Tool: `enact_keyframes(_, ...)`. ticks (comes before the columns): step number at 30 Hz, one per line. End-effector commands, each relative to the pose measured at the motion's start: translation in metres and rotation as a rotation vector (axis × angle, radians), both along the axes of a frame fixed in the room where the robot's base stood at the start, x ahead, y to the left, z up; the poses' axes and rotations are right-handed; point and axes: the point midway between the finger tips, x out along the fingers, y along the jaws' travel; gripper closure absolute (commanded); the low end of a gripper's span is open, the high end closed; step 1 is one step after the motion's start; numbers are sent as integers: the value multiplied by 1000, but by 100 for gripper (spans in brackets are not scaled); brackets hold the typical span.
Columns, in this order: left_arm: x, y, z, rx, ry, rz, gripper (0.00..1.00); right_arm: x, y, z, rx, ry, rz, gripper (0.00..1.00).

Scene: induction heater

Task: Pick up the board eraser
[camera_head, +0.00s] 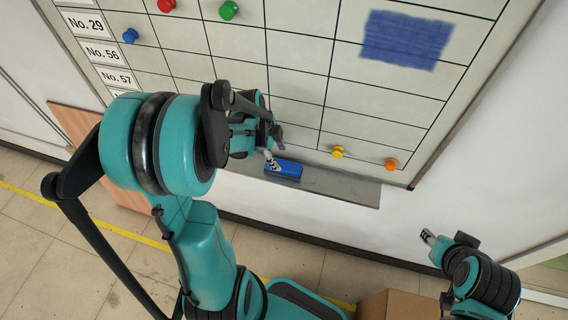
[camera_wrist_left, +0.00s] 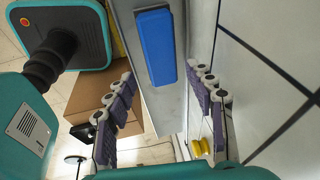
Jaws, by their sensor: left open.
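The board eraser (camera_head: 287,169) is a blue block lying on the grey tray (camera_head: 345,188) under the whiteboard. It also shows in the left wrist view (camera_wrist_left: 157,47), at the top middle, ahead of the space between my fingers. My left gripper (camera_head: 273,148) is just above and beside the eraser in the head view, with one finger partly covering it. In the left wrist view my left gripper (camera_wrist_left: 163,108) is open, its fingers wide apart, with nothing between them. My right gripper (camera_head: 429,238) is at the lower right, away from the tray; whether it is open is unclear.
The whiteboard (camera_head: 290,60) has a grid, a blue scribbled patch (camera_head: 405,40) and several colored magnets. A yellow magnet (camera_head: 337,152) and an orange one (camera_head: 391,164) sit near its lower edge. A cardboard box (camera_head: 390,304) stands below. The tray right of the eraser is clear.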

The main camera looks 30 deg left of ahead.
Motion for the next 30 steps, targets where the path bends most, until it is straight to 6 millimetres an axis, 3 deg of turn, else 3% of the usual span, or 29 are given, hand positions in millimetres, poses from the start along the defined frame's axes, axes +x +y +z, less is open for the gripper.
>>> enact_keyframes(12, 14, -7, -57, 1, 0, 1, 46, 0, 0, -19, 0, 0, 0, 60)
enact_keyframes(21, 14, -8, -60, 2, -1, 3, 46, 0, 0, -19, 0, 0, 0, 60)
enact_keyframes(26, 14, -8, -60, 2, -1, 3, 86, 0, 0, -19, 0, 0, 0, 60)
enact_keyframes(30, 14, -8, -60, 2, 0, 2, 86, 0, 0, -19, 0, 0, 0, 60)
